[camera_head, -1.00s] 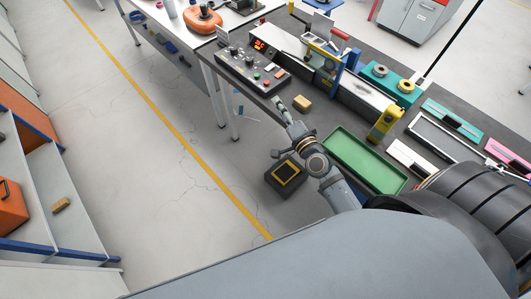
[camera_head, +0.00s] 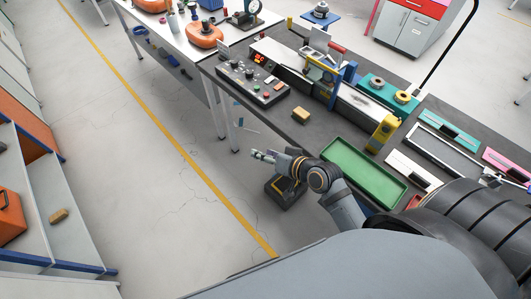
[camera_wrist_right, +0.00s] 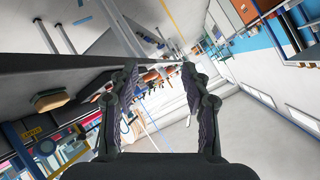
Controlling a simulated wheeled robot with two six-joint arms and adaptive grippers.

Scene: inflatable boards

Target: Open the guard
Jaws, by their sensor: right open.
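The bench machine (camera_head: 352,100) stands along the back of the dark bench. A yellow-edged frame (camera_head: 321,72) with a red-handled bar (camera_head: 329,46) beside it sits over its left part; this looks like the guard, but I cannot tell its exact position. My right gripper (camera_head: 262,155) is off the bench's front edge, pointing left, well apart from the machine. In the wrist view, the fingers of my right gripper (camera_wrist_right: 160,85) are spread with nothing between them. My left gripper is not in view.
A control box (camera_head: 250,82) with buttons, a tan block (camera_head: 300,114) and a green tray (camera_head: 364,170) lie on the bench. A yellow device (camera_head: 383,133) stands behind the tray. A white table (camera_head: 190,48) adjoins at left.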

